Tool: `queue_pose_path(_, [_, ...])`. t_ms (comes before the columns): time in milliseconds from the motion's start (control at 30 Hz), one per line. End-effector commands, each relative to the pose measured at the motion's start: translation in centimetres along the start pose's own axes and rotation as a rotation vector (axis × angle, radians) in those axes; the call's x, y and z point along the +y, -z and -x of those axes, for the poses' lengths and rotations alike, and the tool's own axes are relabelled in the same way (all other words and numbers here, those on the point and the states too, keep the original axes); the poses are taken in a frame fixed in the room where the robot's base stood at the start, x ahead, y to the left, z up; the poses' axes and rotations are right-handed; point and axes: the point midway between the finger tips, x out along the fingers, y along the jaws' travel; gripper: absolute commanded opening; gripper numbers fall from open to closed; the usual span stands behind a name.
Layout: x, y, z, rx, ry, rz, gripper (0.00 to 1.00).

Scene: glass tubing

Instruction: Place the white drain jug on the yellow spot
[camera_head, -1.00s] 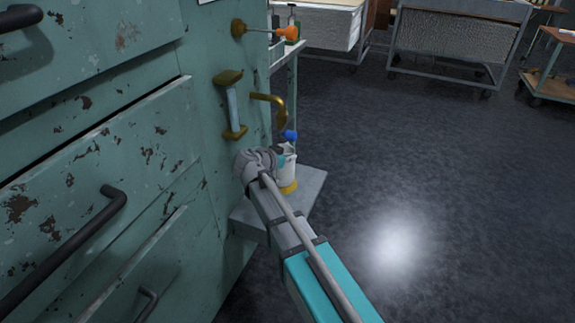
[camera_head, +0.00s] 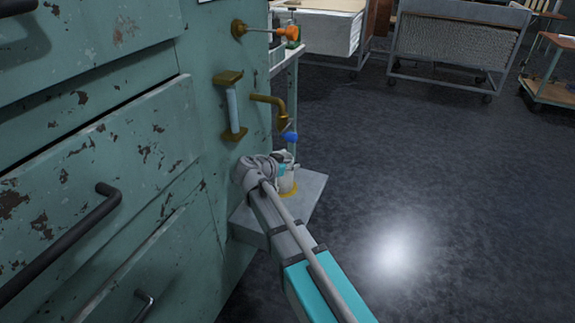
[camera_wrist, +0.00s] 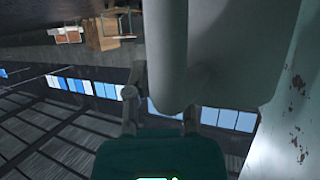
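The white drain jug (camera_head: 288,183) stands at the yellow spot (camera_head: 291,192) on a small grey shelf, below the brass spout. Its base appears to be on or just above the spot. My gripper (camera_head: 280,166) is at the jug and hides much of its upper part. In the wrist view, a large pale surface, apparently the jug (camera_wrist: 235,50), fills the upper right. My gripper's fingers (camera_wrist: 160,105) show on either side of its narrower near part. The gap is too unclear to tell whether they press on it.
The green cabinet (camera_head: 150,80) with black handles stands close on the left. The brass spout (camera_head: 275,103) with a blue tap (camera_head: 290,137) hangs above the jug. A sight glass (camera_head: 232,108) is on the panel. The grey shelf (camera_head: 312,188) is small, with open floor to its right.

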Motion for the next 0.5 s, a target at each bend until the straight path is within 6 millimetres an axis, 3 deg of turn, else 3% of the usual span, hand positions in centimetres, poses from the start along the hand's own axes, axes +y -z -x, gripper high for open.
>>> queue_pose_path(500, [-0.01, 0.32, 0.11, -0.001, 0.000, 0.000, 0.43])
